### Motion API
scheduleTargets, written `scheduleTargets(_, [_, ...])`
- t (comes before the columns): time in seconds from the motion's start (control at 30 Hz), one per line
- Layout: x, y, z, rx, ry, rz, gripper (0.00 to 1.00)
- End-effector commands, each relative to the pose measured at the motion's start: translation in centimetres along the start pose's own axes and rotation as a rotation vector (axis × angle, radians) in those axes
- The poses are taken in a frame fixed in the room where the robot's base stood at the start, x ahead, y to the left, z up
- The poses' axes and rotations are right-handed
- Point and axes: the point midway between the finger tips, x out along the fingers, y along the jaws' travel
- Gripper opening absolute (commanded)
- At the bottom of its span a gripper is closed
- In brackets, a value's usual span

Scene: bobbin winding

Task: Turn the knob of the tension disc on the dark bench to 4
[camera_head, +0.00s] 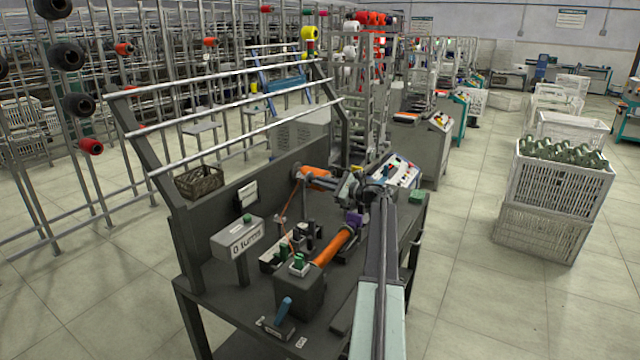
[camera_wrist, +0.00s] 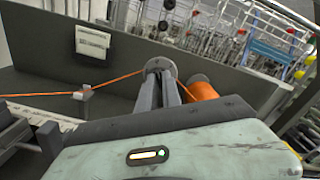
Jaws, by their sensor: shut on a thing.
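In the wrist view, the two grey fingers of my gripper (camera_wrist: 168,84) reach forward and are shut on the knob of the tension disc (camera_wrist: 160,64).
An orange yarn package (camera_wrist: 203,88) sits close right of the fingers in the wrist view. A dark back panel (camera_wrist: 50,62) with a white notice rises behind. Floor to the right is clear up to white crates (camera_head: 545,235).

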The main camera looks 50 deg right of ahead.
Motion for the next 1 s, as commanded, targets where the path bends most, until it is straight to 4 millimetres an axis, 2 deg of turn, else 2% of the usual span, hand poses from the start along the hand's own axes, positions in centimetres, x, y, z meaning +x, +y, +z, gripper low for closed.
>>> scheduleTargets(0.37, [0.05, 0.00, 0.02, 0.129, -0.001, 0.001, 0.00])
scheduleTargets(1.0, [0.13, -0.09, -0.02, 0.715, -0.001, 0.002, 0.00])
